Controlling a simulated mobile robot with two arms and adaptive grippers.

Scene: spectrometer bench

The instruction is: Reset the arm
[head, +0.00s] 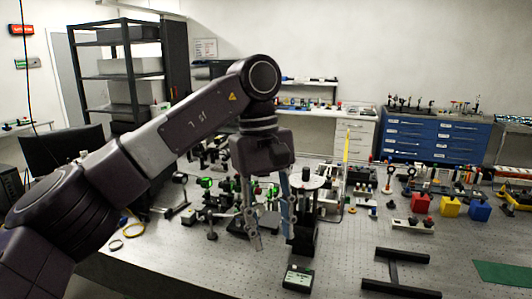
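My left arm comes in from the left and bends down at the elbow in the head view. Its gripper (273,238) points down over the optical table (345,262), with its two fingers apart. No object shows held between them; optics on the table show behind the gap. A dark post with a round plate on top (307,183) stands just right of the fingers. I cannot tell the exact gap between the fingers and this post. My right gripper is not in view.
A small black box (298,279) lies near the front. Red (420,204), yellow (450,207) and blue (480,210) blocks stand at the right. A black H-shaped frame (396,271) and a green mat (505,272) lie front right. Green-lit optics (205,183) crowd the left.

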